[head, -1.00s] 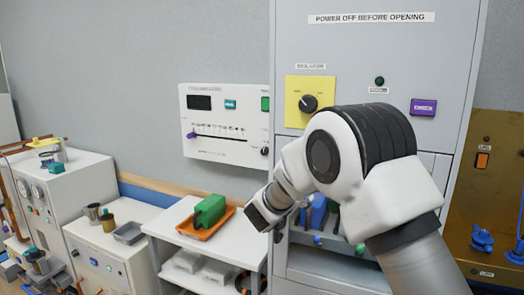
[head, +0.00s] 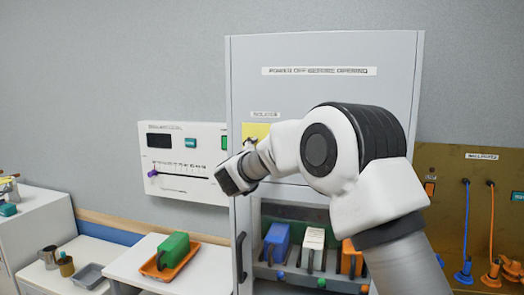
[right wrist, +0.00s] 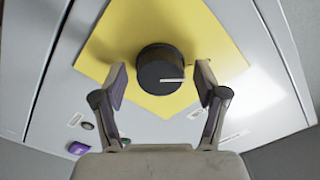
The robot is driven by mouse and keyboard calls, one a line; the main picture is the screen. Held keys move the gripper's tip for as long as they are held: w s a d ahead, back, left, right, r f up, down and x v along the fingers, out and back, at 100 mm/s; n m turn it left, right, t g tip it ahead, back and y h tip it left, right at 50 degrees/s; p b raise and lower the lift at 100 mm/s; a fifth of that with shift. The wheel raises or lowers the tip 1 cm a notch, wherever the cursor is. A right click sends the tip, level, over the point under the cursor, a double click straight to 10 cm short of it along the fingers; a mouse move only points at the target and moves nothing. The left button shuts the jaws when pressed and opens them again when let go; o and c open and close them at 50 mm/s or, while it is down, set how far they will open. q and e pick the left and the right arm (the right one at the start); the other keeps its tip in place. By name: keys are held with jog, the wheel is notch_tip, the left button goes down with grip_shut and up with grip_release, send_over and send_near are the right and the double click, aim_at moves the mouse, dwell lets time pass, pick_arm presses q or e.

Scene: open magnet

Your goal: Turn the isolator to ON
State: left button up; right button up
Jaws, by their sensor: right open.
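The isolator is a round black knob (right wrist: 160,72) with a white pointer line, on a yellow plate (right wrist: 205,45) in the right wrist view. The line points to the right in that picture. In the head view the yellow plate (head: 256,131) shows on the grey cabinet, mostly covered by my right arm. My right gripper (right wrist: 162,80) is open, with one finger on each side of the knob and visible gaps between. I cannot tell how deep the fingers reach around it. ON and OFF marks are not readable. My left gripper is not in view.
The grey cabinet (head: 315,52) has a warning label and a lower opening with blue, white and orange blocks. A white slider panel (head: 183,140) is on the wall at left. A green block (head: 173,254) sits in an orange tray below. A brown panel (head: 460,205) stands right.

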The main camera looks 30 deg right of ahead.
jog(key=shift+w+a, duration=0.1)
jog(key=c, duration=1.1)
jog(key=shift+c, duration=0.2)
jog(key=shift+m+b, duration=7.9)
jog(key=shift+m, duration=1.1)
jog(key=shift+f, duration=0.1)
jog(key=o, duration=1.1)
jog(key=shift+o, duration=0.2)
